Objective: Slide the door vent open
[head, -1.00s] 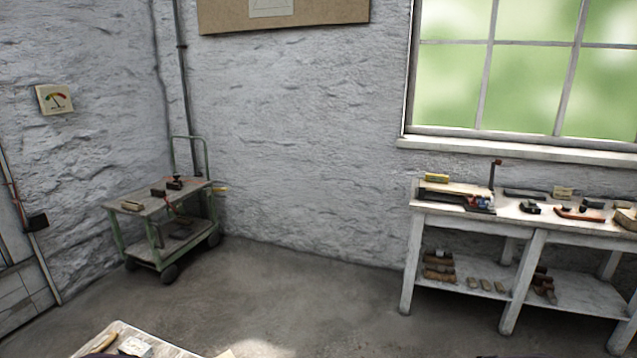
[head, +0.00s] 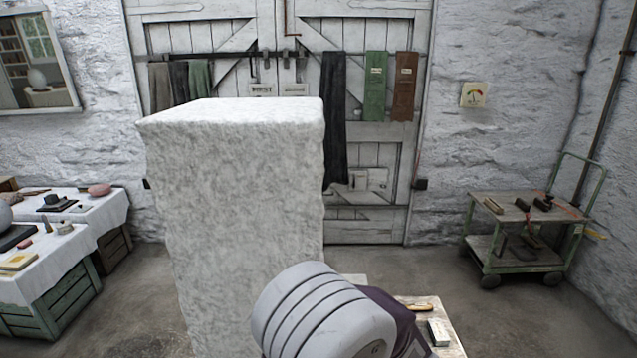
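A white wooden double door (head: 378,215) stands in the back wall. Low on its right leaf is a small pale panel (head: 370,180), which looks like the vent; it is too small to tell how far it is open. A long dark cloth (head: 334,120) hangs just left of the panel. Neither of my grippers shows. A grey, banded rounded part at the bottom centre looks like a link of my arm.
A tall white stone block (head: 235,200) stands in front and hides much of the door's left leaf. Cloth-covered tables (head: 40,268) are at the left, a green trolley (head: 515,255) at the right. A small worktop (head: 450,345) is near the bottom. Open floor lies before the door's right side.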

